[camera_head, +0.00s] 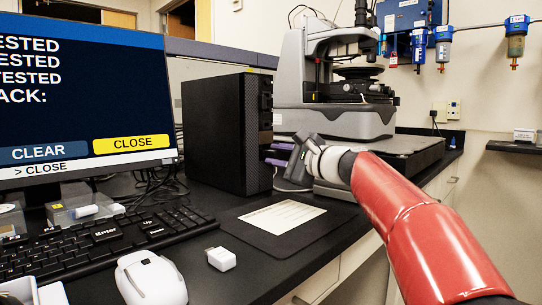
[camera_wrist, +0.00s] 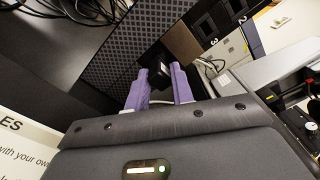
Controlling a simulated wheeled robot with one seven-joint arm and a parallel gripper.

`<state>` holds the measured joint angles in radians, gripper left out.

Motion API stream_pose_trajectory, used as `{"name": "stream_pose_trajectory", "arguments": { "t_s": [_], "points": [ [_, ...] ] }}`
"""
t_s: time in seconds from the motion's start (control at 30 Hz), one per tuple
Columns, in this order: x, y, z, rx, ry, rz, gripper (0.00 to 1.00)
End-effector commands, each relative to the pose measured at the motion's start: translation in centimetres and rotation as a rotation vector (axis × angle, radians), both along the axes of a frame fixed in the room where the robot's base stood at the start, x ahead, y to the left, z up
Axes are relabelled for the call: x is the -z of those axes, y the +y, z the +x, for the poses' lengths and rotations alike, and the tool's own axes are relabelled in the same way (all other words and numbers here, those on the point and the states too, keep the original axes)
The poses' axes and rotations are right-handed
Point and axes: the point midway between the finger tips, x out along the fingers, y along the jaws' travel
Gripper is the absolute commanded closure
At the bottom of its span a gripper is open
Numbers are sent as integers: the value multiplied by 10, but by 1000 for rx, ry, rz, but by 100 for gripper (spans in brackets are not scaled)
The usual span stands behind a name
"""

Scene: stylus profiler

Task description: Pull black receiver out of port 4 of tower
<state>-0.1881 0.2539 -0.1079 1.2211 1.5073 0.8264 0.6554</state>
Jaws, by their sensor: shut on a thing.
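The black tower (camera_head: 215,130) stands on the desk beside the monitor, its front facing right. In the wrist view its meshed side (camera_wrist: 125,40) and front edge show, with labels 2 and 3; label 4 is not seen. My gripper (camera_head: 277,156) is at the tower's front, on the lower half. In the wrist view its purple fingers (camera_wrist: 160,82) are shut on a small black piece, the black receiver (camera_wrist: 154,62), against the tower front. Whether the receiver is still seated in port 4 is hidden by the fingers.
A dark mat with a paper card (camera_head: 283,217) lies in front of the tower. A white plug-like piece (camera_head: 221,258), a white mouse (camera_head: 150,280) and a black keyboard (camera_head: 95,245) are nearby. The grey profiler (camera_head: 335,120) stands close behind my gripper.

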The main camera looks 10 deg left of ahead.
Motion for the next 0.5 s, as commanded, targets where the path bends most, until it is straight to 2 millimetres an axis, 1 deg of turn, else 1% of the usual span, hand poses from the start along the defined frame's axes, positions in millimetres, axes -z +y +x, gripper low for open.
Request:
{"name": "stream_pose_trajectory", "arguments": {
  "t_s": [0.27, 0.5],
  "points": [
    [-1, -1, -1, 0, 1, 4, 100],
    [-1, -5, -4, 1, 0, 4, 100]
  ]
}}
